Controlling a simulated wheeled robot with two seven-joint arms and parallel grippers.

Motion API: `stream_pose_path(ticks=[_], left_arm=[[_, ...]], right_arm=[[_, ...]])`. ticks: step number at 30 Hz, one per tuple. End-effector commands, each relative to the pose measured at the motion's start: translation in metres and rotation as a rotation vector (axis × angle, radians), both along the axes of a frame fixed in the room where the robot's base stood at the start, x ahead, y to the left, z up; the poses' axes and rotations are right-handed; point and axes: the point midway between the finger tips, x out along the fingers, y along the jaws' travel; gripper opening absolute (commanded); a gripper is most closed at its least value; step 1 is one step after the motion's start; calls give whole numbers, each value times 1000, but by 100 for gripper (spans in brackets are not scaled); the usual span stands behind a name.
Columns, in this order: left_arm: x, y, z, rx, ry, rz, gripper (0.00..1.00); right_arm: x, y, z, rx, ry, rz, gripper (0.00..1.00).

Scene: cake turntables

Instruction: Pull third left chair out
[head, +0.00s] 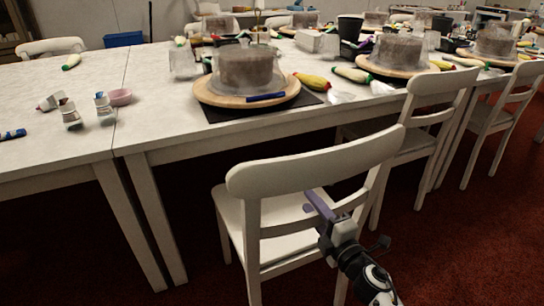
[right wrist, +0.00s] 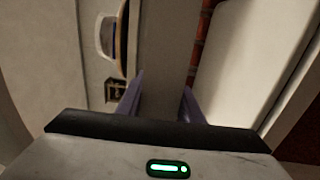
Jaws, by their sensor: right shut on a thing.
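The nearest white chair (head: 310,165) stands at the near side of the long white table, with its back toward me and its seat (head: 285,235) at the table's edge. My right gripper (head: 318,206) is at the chair's backrest, below the top rail, with its purple fingers by the chair back. In the right wrist view the fingers (right wrist: 162,98) stand on either side of a pale bar (right wrist: 162,50), and the gripper is shut on this part of the chair. Which bar it is I cannot tell for sure. My left gripper is not in view.
More white chairs (head: 440,90) (head: 515,95) stand to the right along the same side. Red carpet (head: 455,250) lies open at the right front.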

Motion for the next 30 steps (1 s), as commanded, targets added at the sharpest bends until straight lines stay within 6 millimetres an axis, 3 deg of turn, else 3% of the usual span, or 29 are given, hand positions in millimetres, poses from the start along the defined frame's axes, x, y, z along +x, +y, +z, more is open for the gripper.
stream_pose_path(ticks=[5,6,9,23,30], left_arm=[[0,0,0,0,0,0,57],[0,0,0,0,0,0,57],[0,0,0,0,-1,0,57],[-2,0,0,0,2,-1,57],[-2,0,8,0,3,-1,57]], right_arm=[[0,1,-3,-1,5,2,0],[-1,1,-3,-1,5,2,38],[-1,1,-3,-2,5,2,53],[-1,0,-3,-3,4,0,53],[-27,-9,-2,-4,6,0,53]])
